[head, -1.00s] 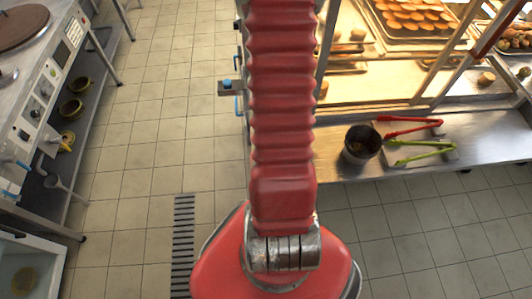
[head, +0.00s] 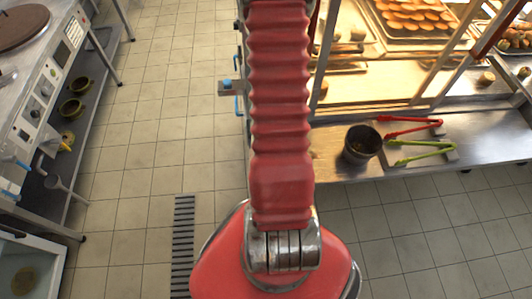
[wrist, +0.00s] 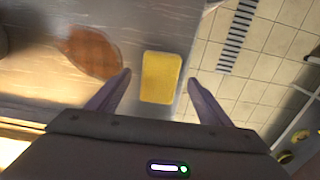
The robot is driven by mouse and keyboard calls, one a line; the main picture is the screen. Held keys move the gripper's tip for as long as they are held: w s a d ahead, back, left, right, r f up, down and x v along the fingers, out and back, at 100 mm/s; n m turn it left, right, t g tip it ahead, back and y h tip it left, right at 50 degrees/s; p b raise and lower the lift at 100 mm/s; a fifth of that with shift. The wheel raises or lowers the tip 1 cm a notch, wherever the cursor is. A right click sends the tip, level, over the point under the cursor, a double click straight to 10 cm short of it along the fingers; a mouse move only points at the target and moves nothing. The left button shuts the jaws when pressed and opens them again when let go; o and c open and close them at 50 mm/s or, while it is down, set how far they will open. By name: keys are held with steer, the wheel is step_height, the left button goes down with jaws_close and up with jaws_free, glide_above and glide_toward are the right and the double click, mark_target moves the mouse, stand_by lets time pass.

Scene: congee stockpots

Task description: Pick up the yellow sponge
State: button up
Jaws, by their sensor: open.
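The yellow sponge (wrist: 161,77) is a rounded rectangular block lying on a grey metal surface (wrist: 140,25) near its edge, seen in the wrist view. My gripper (wrist: 158,82) is open, with one finger to the left of the sponge and one to its right. The sponge lies between and slightly beyond the fingertips in the picture, with no contact visible. The height of the fingers above it is hard to tell. In the head view my red arm covers the middle, and neither the gripper nor the sponge shows there.
An orange-brown flat item (wrist: 92,52) lies left of the sponge. The tiled floor with a drain grate (wrist: 236,35) drops away to the right. In the head view, a dark metal pot (head: 362,144), red tongs (head: 412,127) and green tongs (head: 424,152) sit on the counter by the lit pastry display.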

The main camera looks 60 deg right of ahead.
steer(key=shift+f, duration=1.2)
steer(key=shift+c, duration=0.6)
steer(key=c, duration=1)
steer(key=shift+r, duration=0.15)
steer(key=shift+r, duration=4.9)
